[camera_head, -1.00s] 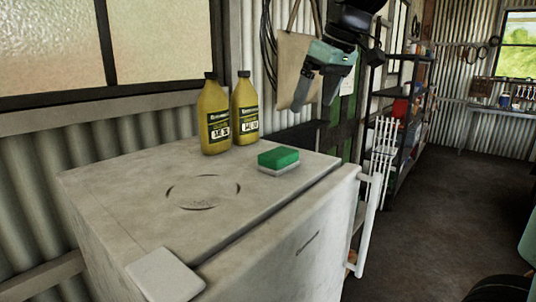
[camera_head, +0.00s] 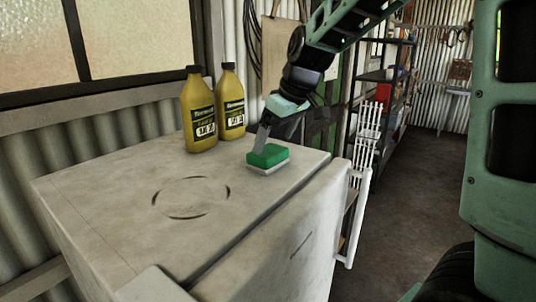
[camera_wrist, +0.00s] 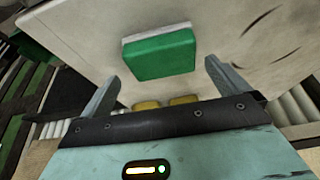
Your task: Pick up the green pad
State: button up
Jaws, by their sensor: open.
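The green pad (camera_head: 268,156) is a green block with a pale underside layer. It lies flat on the white top of a fridge-like cabinet (camera_head: 110,225), near its right rear edge. My gripper (camera_head: 262,142) is just above and behind the pad, pointing down at it, and one finger overlaps the pad's edge in the head view. In the wrist view the green pad (camera_wrist: 160,54) lies ahead of the fingers, between their lines. My gripper (camera_wrist: 163,83) is open and empty there, its two fingers wide apart.
Two yellow oil bottles (camera_head: 198,112) (camera_head: 231,103) stand on the cabinet top left of the pad, near the wall. The front part of the top is clear.

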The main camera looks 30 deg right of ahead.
aim_at(269, 150)
jog(key=shift+w+a+f+p, duration=0.15)
jog(key=shift+w+f+p, duration=0.1)
jog(key=shift+f+p, duration=0.3)
jog(key=p+x, duration=0.1)
jog(key=x, duration=0.3)
jog(key=shift+w+a+f, duration=0.1)
jog(key=c, duration=0.7)
